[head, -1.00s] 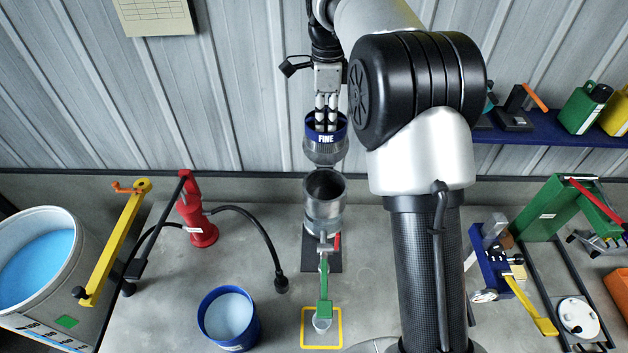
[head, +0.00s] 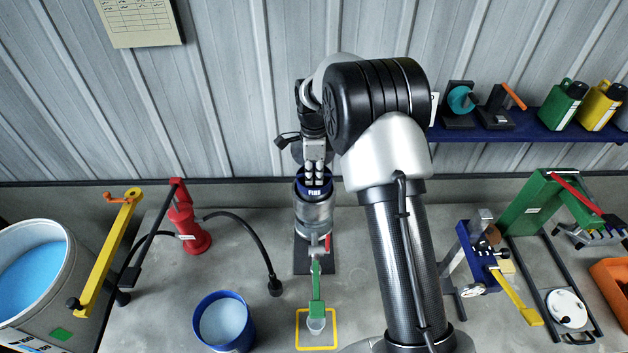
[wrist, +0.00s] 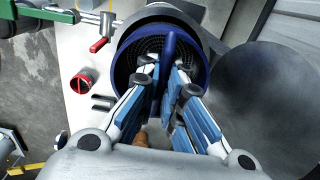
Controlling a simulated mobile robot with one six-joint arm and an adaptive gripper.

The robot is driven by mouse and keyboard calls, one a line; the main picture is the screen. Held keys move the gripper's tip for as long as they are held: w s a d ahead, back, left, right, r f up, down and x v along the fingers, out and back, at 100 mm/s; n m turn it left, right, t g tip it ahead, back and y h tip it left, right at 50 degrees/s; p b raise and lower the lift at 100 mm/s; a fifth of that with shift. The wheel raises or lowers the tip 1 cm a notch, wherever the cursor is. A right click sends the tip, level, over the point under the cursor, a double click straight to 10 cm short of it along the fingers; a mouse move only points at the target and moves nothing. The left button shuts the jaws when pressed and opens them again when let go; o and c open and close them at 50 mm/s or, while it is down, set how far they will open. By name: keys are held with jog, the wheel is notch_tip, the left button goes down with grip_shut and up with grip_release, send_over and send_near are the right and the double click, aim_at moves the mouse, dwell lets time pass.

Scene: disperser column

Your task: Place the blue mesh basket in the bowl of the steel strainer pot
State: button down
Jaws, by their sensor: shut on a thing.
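The blue mesh basket, with a blue rim marked FINE (head: 314,191), is at the mouth of the steel strainer pot (head: 314,217) in the head view. Its mesh body is hidden, apparently inside the pot, and only the blue rim shows at the top. Whether it rests on the bottom cannot be told. In the wrist view the basket's blue rim (wrist: 122,70) surrounds dark mesh, with a blue bar (wrist: 168,45) across it. My gripper (head: 315,181) is above the pot, shut on this bar; its fingers show in the wrist view (wrist: 168,80).
A red hand pump (head: 187,225) with a black hose stands left, and a blue bucket (head: 224,322) stands front left. A blue lever device (head: 485,262) stands right.

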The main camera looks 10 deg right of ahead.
aim_at(314, 185)
jog(key=shift+w+f, duration=0.1)
jog(key=shift+f, duration=1.4)
jog(key=shift+f+b, duration=0.4)
jog(key=shift+f, duration=0.2)
jog(key=c, duration=1.7)
grip_release()
jog(key=shift+s, duration=0.2)
